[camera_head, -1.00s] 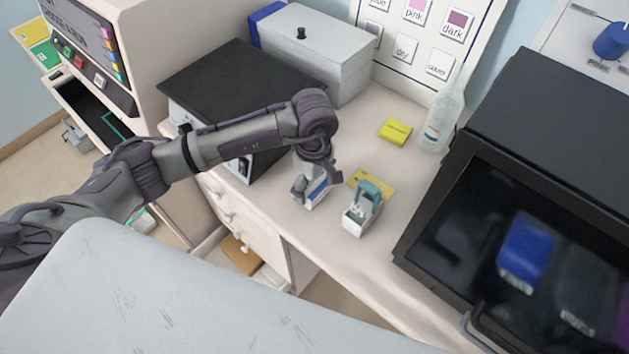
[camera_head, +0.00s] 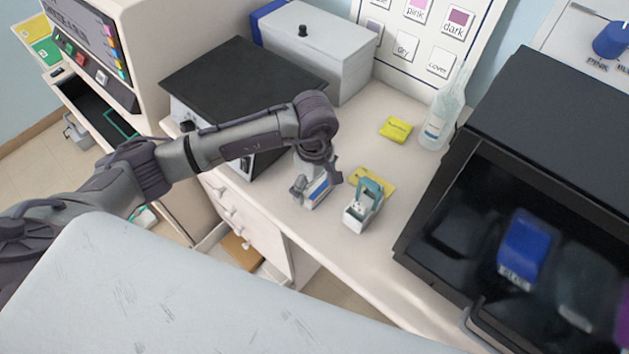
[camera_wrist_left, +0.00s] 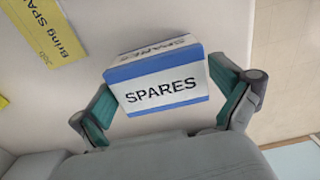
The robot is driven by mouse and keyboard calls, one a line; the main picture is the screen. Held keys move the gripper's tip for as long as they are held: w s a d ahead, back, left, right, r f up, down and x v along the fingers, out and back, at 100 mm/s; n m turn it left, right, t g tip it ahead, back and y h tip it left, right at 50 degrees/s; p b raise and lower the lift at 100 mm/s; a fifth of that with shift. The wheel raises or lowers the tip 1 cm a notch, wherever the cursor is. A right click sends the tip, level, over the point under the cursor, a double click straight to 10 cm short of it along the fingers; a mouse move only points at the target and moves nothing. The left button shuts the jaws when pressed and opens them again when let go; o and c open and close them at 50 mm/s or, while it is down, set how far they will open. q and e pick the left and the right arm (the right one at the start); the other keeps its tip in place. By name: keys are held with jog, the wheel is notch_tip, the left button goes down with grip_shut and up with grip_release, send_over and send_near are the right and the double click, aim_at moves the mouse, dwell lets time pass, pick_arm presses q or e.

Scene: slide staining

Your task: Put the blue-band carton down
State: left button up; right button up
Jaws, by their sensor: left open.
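The blue-band carton (camera_head: 317,192) is a small white box with blue bands, on the counter (camera_head: 393,237) near its front edge. In the left wrist view the carton (camera_wrist_left: 158,86) shows the word SPARES on the face towards me. My left gripper (camera_head: 316,184) points down over it in the head view. In the left wrist view the left gripper (camera_wrist_left: 168,115) is open, with one finger on each side of the carton. Gaps show beside the carton near the fingertips. My right gripper is not in view.
A small white holder with a teal handle (camera_head: 362,207) stands just right of the carton. A yellow note (camera_head: 379,180) lies behind it, another yellow pad (camera_head: 396,130) further back, near a clear bottle (camera_head: 440,118). A black cabinet (camera_head: 540,110) stands at right.

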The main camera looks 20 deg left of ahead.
aim_at(315, 181)
pick_arm(q)
notch_tip(315, 181, up, 11)
jog(key=b, duration=0.3)
jog(key=shift+w+f+b, duration=0.1)
jog(key=shift+b, duration=0.2)
jog(key=shift+r, duration=0.55)
jog(key=shift+f, duration=0.1)
